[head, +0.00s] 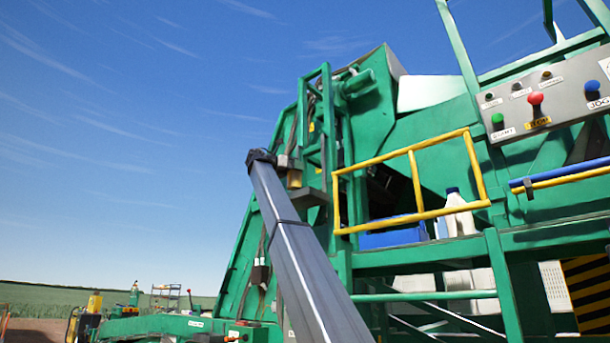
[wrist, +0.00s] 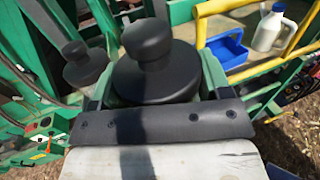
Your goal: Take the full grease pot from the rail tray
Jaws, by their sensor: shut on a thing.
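My gripper (wrist: 153,92) is shut on a dark pot (wrist: 155,72) with a round knob on its lid, in the wrist view. The pot sits between the two fingers, its lower part hidden by my gripper. A second, similar dark pot (wrist: 82,66) is just left of it, apart from the fingers. I cannot tell from the lids how full either pot is. A blue tray (wrist: 213,43) at the upper right looks empty; it also shows behind the yellow rail in the head view (head: 395,238). In the head view my gripper (head: 262,156) is small and dark, high beside the green machine.
A white jug (wrist: 272,30) stands right of the blue tray. The yellow rail (head: 415,180) and green machine frame (head: 340,270) are close on the right. A control panel (head: 550,100) is at the upper right. Open sky lies left of my arm.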

